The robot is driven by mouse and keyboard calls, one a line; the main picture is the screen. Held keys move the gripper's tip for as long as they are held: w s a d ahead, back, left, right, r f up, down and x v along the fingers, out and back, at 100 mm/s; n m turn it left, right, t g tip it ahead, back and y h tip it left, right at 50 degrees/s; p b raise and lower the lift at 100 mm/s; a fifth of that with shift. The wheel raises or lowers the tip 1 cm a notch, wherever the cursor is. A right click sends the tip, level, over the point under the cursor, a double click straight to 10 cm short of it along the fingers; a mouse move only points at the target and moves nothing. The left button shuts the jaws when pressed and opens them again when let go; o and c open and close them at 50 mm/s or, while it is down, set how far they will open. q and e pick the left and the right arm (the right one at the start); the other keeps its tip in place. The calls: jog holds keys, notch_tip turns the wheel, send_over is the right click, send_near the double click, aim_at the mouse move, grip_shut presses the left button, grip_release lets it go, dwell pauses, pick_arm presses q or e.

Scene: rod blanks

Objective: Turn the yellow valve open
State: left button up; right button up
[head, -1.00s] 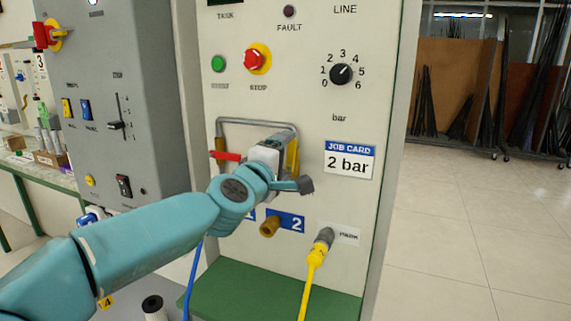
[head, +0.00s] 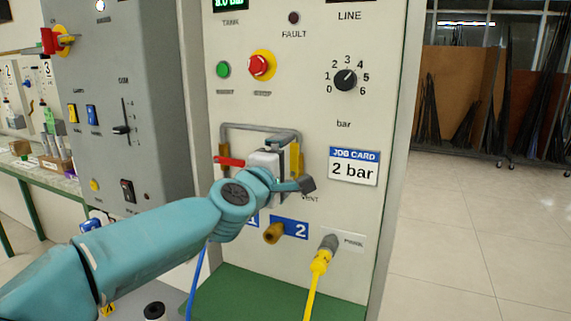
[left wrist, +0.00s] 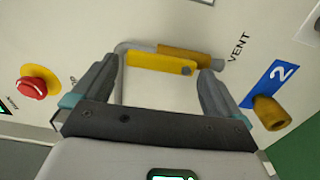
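The yellow valve lever (head: 295,158) is on the white panel, upright along the right leg of a grey pipe loop. In the left wrist view the yellow lever (left wrist: 155,62) lies between my two fingers, close along a brass fitting (left wrist: 200,53). My left gripper (head: 283,160) is at the panel in front of the lever, and its body hides part of the pipe loop. In the left wrist view the gripper (left wrist: 158,68) is open, with a narrow gap at each end of the lever. My right gripper is not in view.
A red lever (head: 230,161) is left of my gripper. A brass port (head: 273,233) and a yellow plug (head: 321,261) with its cable are below. A red stop button (head: 260,65) and a dial (head: 346,80) are above. Open floor is at right.

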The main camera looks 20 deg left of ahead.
pick_arm(q)
jog(key=shift+s, duration=0.1)
jog(key=s+p, duration=0.1)
jog(key=s, duration=1.5)
jog(key=shift+a, duration=0.25)
